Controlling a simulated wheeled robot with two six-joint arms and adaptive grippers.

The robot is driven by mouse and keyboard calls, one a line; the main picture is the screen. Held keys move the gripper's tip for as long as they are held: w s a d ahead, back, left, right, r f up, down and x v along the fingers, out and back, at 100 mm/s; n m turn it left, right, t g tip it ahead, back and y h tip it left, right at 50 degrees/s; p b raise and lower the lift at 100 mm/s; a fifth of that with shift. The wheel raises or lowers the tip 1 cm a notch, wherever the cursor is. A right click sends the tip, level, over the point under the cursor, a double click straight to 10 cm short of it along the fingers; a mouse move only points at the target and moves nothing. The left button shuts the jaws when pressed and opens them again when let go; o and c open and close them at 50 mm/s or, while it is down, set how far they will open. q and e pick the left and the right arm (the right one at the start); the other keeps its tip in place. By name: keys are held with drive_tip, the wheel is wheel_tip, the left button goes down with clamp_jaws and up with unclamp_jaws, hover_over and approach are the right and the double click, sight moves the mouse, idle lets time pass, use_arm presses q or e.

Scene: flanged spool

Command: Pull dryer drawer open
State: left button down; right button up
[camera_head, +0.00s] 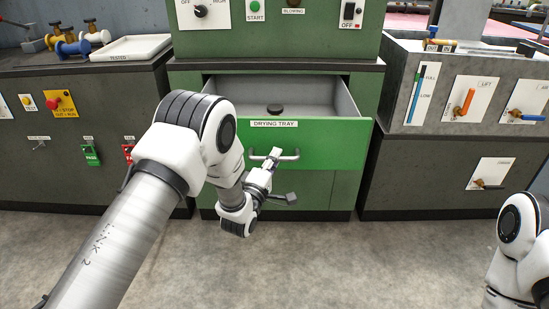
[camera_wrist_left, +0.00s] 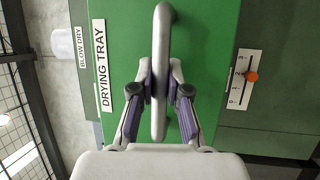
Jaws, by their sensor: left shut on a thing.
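The green dryer drawer (camera_head: 335,145), labelled DRYING TRAY, is pulled partly out of the green dryer cabinet (camera_head: 200,85). Its grey inside shows, with a small dark round object (camera_head: 274,109) in it. A light grey bar handle (camera_head: 290,157) is on the drawer front. My left gripper (camera_head: 273,156) is at this handle. In the left wrist view the handle (camera_wrist_left: 160,75) runs between the two fingers (camera_wrist_left: 160,88), which are closed on it from both sides. My right arm shows at the lower right, but its gripper is out of view.
A grey unit with LIFT and AIR levers (camera_head: 468,100) stands on the right. The concrete floor (camera_head: 350,260) before the drawer is clear.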

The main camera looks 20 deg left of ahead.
use_arm(q)
drive_tip(key=c, duration=1.1)
unclamp_jaws()
drive_tip(key=shift+c, duration=0.2)
drive_tip(key=v, duration=1.2)
drive_tip(key=shift+f, duration=0.15)
